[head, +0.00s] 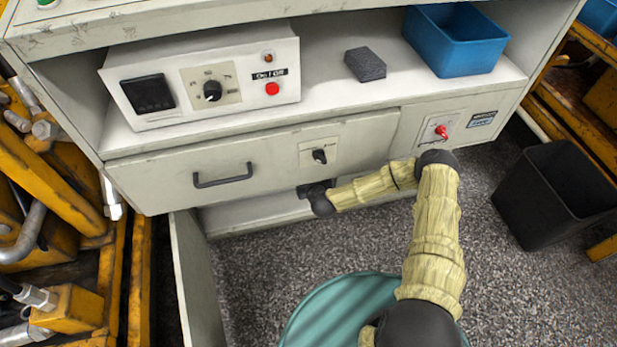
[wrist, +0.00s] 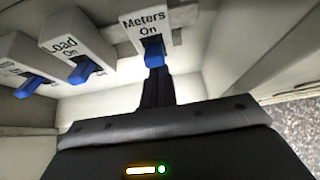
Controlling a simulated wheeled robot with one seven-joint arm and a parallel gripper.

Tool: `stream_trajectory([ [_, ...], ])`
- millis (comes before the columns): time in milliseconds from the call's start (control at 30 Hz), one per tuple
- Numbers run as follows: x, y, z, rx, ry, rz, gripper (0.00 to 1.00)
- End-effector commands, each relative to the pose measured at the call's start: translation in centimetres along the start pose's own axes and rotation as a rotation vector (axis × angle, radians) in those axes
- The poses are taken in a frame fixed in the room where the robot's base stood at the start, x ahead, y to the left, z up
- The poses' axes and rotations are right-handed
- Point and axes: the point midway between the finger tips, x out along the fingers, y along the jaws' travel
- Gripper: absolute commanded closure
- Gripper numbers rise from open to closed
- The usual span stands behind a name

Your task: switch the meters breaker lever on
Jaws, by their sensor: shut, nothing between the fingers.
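The meters breaker is a white block labelled "Meters On" (wrist: 143,24) at the top middle of the wrist view. Its blue lever (wrist: 154,51) sticks out below the label. My gripper (wrist: 156,78) is shut and empty, with its dark narrow fingertips right below this lever, at or very near it. I cannot tell whether they touch, and the fingers partly cover the lever's lower end. In the head view my gripper (head: 303,190) is at the cabinet's lower opening, under the drawer. The breakers are hidden there.
A load breaker (wrist: 66,45) and another breaker (wrist: 18,65), both with blue levers, stand left of the meters breaker. In the head view the drawer (head: 245,165) overhangs my gripper, and an open cabinet door (head: 192,275) stands to the left. A black bin (head: 550,190) is at right.

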Motion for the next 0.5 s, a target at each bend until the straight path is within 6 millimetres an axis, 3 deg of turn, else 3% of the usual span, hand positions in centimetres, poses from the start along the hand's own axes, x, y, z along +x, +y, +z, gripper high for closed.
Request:
stream_trajectory([
  [33,-0.1,0.0,0.8,0.0,-0.014,0.0,1.0],
  [333,-0.1,0.0,1.2,-0.001,-0.023,-0.001,1.0],
  [500,-1.3,-0.1,1.1,0.0,-0.018,-0.001,1.0],
])
